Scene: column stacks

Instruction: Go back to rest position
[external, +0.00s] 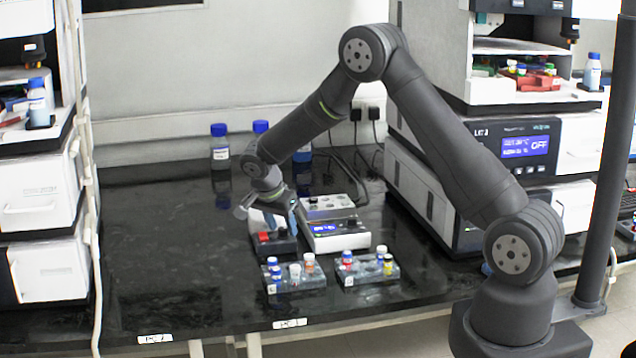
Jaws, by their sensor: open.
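My gripper (269,220) is at the end of my dark arm, low over the bench left of centre. It is open, just above or behind a small black block (283,246) with a red part (264,237) on it. I cannot tell whether the fingertips touch the block. Part of the block's top is hidden by the gripper. I see nothing clearly held between the fingers.
A grey-white device (335,237) stands right of the gripper. Vial racks (296,287) and (367,273) sit in front. Blue-capped bottles (220,147) stand behind. Instrument stacks (45,190) and (530,140) flank the bench. The left bench surface (165,235) is clear.

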